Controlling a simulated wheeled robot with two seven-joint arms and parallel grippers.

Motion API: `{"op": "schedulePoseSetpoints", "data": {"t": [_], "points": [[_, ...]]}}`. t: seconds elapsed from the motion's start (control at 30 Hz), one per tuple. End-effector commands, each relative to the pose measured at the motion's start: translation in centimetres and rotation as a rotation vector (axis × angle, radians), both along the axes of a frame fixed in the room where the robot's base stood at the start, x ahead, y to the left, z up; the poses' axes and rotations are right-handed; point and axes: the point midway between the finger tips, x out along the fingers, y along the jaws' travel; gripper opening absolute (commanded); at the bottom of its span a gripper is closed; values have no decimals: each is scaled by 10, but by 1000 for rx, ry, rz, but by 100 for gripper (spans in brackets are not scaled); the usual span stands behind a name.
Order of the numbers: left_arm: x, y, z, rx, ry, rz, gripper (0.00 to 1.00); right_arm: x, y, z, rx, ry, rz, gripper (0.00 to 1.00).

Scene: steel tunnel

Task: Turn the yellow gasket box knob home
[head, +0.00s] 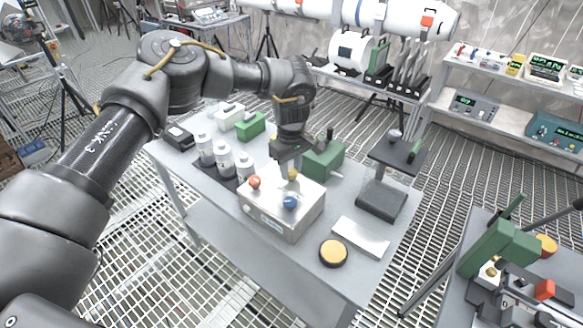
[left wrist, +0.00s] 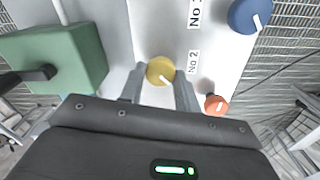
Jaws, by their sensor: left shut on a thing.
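The silver gasket box (head: 262,216) stands on the grey table, with a yellow knob (head: 292,174), a red-orange knob (head: 254,182) and a blue knob (head: 290,202) on top. My left gripper (head: 288,166) reaches down from above and is shut on the yellow knob. In the left wrist view the yellow knob (left wrist: 160,69) sits between the two fingertips (left wrist: 160,84), its white pointer line slanting toward the lower right. The label "No 2" shows beside it. The blue knob (left wrist: 249,14) and red knob (left wrist: 214,104) stand clear of the fingers. My right gripper is not in view.
A green block (head: 324,160) stands close behind the box. White bottles (head: 224,160) stand to its left. A yellow-topped round button (head: 333,253) and a white plate (head: 360,238) lie to its right. A black stand (head: 382,199) is farther right.

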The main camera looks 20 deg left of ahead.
Motion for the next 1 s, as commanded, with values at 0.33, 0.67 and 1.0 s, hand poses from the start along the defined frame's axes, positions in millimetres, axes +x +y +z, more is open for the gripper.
{"op": "schedulePoseSetpoints", "data": {"t": [0.33,0.67,1.0], "points": [[-1,-1,-1,-1,3,-1,53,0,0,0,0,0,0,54],[0,0,2,-1,1,1,54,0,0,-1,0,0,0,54],[0,-1,57,0,-2,0,54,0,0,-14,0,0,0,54]]}}
